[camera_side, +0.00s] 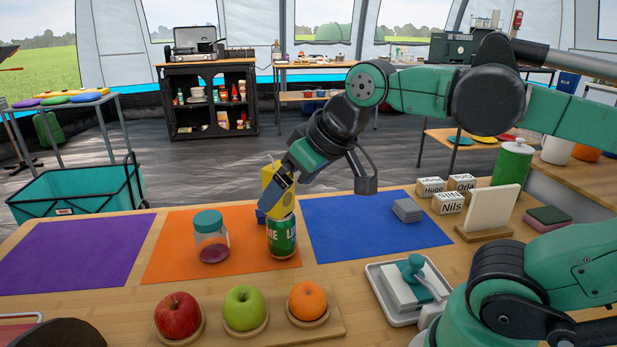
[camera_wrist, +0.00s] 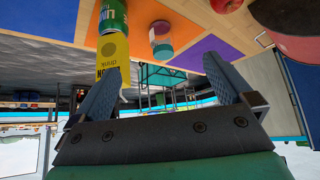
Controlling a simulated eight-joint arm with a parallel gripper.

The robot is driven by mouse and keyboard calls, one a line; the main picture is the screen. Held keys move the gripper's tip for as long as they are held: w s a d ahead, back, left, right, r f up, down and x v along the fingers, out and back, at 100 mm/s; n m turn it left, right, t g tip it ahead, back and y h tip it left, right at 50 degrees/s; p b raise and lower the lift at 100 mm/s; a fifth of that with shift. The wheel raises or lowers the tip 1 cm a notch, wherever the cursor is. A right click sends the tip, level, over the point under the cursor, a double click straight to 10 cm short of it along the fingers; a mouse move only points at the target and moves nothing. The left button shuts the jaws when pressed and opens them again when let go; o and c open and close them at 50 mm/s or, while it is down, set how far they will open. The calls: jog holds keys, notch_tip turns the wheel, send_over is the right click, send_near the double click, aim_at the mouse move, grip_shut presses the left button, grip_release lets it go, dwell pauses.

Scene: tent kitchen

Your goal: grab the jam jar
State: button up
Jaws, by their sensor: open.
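The jam jar (camera_side: 212,240) is clear glass with a teal lid and dark red jam low inside. It stands upright on the orange mat (camera_side: 165,262). My gripper (camera_side: 272,197) is open and above the mat, to the right of the jar and apart from it. The wrist view is upside down; there the jar (camera_wrist: 160,28) shows beyond the gap between my open fingers (camera_wrist: 163,68). A green can (camera_side: 282,238) stands right of the jar. A yellow drink carton (camera_wrist: 112,50) shows near my left-hand finger there, which partly covers it.
A purple mat (camera_side: 80,252) lies left and a blue mat (camera_side: 372,222) right, with a grey block (camera_side: 407,210). A red apple (camera_side: 178,315), green apple (camera_side: 245,307) and orange (camera_side: 308,301) stand in front. The mat left of the jar is clear.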

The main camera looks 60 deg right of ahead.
notch_tip(320, 180, up, 3)
jog(key=m+t+h, duration=0.1)
jog(key=t+h, duration=0.1)
jog(key=t, duration=0.4)
send_over(210, 220)
jog(key=s, duration=0.2)
jog(key=shift+m, duration=0.3)
jog(key=f, duration=1.6)
jog(key=shift+s+a+f, duration=0.1)
jog(key=shift+s, duration=0.15)
jog(key=shift+w+f, duration=0.1)
jog(key=shift+f, duration=0.1)
jog(key=shift+x, duration=2.65)
jog(key=shift+r, duration=0.1)
grip_shut()
